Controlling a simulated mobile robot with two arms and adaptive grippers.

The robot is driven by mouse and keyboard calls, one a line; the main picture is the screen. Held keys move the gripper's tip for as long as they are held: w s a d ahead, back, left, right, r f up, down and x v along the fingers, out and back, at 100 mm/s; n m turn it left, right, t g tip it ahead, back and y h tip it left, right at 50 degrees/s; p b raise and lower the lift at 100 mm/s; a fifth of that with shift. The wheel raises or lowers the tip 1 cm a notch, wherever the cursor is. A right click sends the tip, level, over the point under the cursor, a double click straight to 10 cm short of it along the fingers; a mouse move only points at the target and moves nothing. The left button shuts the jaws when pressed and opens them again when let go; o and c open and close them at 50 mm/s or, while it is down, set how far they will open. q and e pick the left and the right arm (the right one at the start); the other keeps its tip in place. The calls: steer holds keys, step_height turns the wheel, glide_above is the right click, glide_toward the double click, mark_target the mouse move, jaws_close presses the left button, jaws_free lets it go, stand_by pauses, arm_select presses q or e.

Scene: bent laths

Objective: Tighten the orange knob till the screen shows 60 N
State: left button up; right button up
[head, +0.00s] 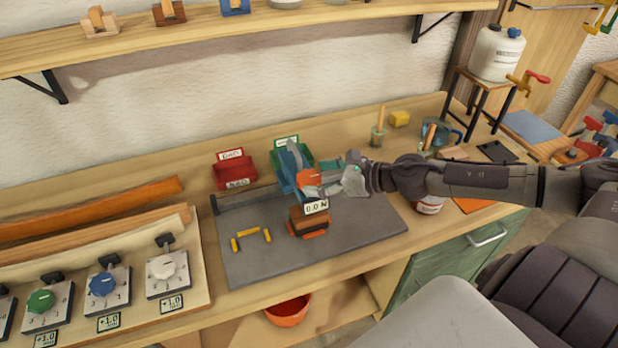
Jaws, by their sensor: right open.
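A small screen (316,206) reading 0.0 N sits on a brown and orange clamp-like block (307,222) on the grey mat (345,238). The orange knob (309,179) is just above and behind the screen. My right gripper (325,178) reaches in from the right and is open at the knob, with its fingers by the knob's right side. Whether the fingers touch the knob I cannot tell. My left gripper is not in view.
Red (233,170) and green (283,158) bins stand behind the mat. Yellow pieces (250,238) lie on its left part. A board with several coloured dials (104,284) is at the left. The mat's front right is clear.

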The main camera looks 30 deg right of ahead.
steer(key=shift+w+r+p, duration=0.1)
steer(key=shift+w+p, duration=0.25)
steer(key=shift+p, duration=0.2)
steer(key=shift+w+a, duration=0.15)
steer(key=shift+w, duration=0.1)
steer(key=shift+w+a+f+p, duration=0.3)
steer(key=shift+f+p, duration=0.1)
steer(key=shift+p, duration=0.15)
steer(key=shift+w+a+f, duration=0.2)
steer(key=shift+f, duration=0.1)
steer(key=shift+c, duration=0.4)
